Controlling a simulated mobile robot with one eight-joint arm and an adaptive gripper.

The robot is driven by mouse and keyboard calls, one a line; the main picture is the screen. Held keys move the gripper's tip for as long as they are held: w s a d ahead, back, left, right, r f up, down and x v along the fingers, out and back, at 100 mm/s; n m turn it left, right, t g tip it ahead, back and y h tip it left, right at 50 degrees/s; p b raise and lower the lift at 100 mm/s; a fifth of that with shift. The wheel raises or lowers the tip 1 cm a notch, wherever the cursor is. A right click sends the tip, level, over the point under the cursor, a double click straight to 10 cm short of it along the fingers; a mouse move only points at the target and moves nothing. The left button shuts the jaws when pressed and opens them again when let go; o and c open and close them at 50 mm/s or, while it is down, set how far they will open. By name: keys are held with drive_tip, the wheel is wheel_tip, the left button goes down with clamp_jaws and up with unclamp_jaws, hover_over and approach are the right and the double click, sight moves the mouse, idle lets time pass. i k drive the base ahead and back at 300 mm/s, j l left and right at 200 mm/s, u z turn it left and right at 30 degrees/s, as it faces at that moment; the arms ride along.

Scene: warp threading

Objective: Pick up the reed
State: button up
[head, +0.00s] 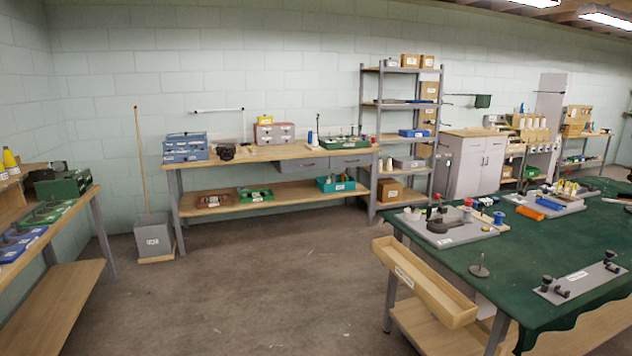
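I cannot pick out the reed with certainty; the small parts in the head view are too small to tell. A green-covered table (515,258) stands at the right. On it are a grey board (478,232) with a dark fixture, a second grey board (530,202) with yellow and blue parts, and a grey plate (556,297) with black knobs near the front. My gripper is not in view.
A long wooden tray (405,272) hangs on the green table's left side. A wooden workbench (270,153) and a grey shelf rack (372,140) stand along the back wall. A bench (60,215) with bins is at left. The middle floor (270,275) is clear.

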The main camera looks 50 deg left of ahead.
sight(213, 144)
drive_tip(key=i+j+u, duration=0.15)
drive_tip(key=j+u, duration=0.25)
drive_tip(key=j, duration=0.15)
drive_tip(key=i+j+u, duration=0.25)
drive_tip(key=j+u, duration=0.15)
drive_tip(key=j, duration=0.15)
drive_tip(key=i+j+u, duration=0.65)
drive_tip(key=j+u, duration=0.15)
drive_tip(key=i+j+u, duration=0.3)
drive_tip(key=i, duration=0.4)
drive_tip(key=i+j+u, duration=0.3)
drive_tip(key=i, duration=0.4)
drive_tip(key=i+u, duration=0.25)
drive_tip(key=i, duration=2.75)
drive_tip(key=i+j, duration=0.1)
drive_tip(key=i, duration=2.15)
